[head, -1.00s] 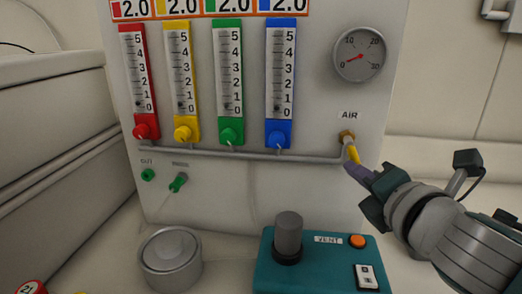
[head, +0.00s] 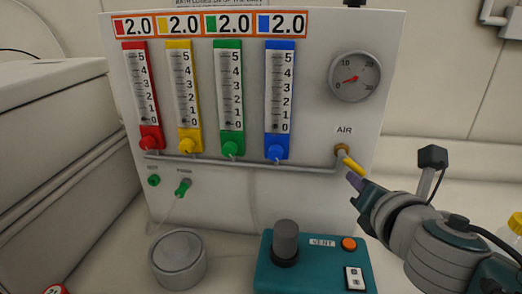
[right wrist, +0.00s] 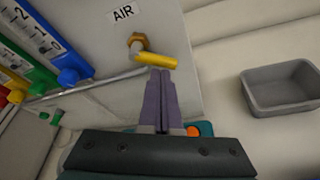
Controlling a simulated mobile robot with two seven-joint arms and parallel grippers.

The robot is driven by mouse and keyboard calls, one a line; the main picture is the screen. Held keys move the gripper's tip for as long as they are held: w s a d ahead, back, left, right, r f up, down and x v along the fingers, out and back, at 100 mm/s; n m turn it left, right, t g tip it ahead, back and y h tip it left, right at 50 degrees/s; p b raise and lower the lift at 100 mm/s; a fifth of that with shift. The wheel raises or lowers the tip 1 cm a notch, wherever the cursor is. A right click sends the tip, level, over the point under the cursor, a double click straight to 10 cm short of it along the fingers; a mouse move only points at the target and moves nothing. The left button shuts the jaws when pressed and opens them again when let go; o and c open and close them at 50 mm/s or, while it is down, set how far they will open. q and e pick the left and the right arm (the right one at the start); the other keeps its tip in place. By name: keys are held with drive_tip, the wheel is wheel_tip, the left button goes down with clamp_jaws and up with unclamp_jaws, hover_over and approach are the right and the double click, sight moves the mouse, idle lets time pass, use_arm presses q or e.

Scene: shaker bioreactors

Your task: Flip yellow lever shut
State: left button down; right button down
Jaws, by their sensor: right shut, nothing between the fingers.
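The yellow lever (head: 354,167) sits on the brass valve under the AIR label on the white panel. In the head view it slants down to the right. In the right wrist view the lever (right wrist: 155,59) points right from the brass fitting (right wrist: 138,42). My right gripper (head: 353,181) is shut and empty, with its purple fingertips just below the lever. In the right wrist view the fingertips (right wrist: 161,73) lie close under the lever; I cannot tell whether they touch it. My left gripper is not in view.
A pressure gauge (head: 355,77) is above the valve, and a grey pipe (head: 250,163) runs left from it. A teal VENT box (head: 312,268) stands below. A grey tray (right wrist: 283,88) lies at right in the wrist view. A round metal container (head: 179,260) stands at left.

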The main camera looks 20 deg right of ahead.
drive_tip(key=shift+s+d+r+n+g+h+p, duration=0.15)
drive_tip(key=shift+r+n+g+h+p, duration=0.15)
drive_tip(key=shift+n+p, duration=0.55)
drive_tip(key=shift+d+r+n+g+h+p, duration=0.1)
drive_tip(key=shift+r+n+g+h+p, duration=0.15)
drive_tip(key=shift+n+p, duration=0.6)
drive_tip(key=shift+m, duration=0.3)
drive_tip(key=shift+w+a+r+p, duration=0.2)
drive_tip(key=shift+w+a+p, duration=0.15)
drive_tip(key=shift+a, duration=0.3)
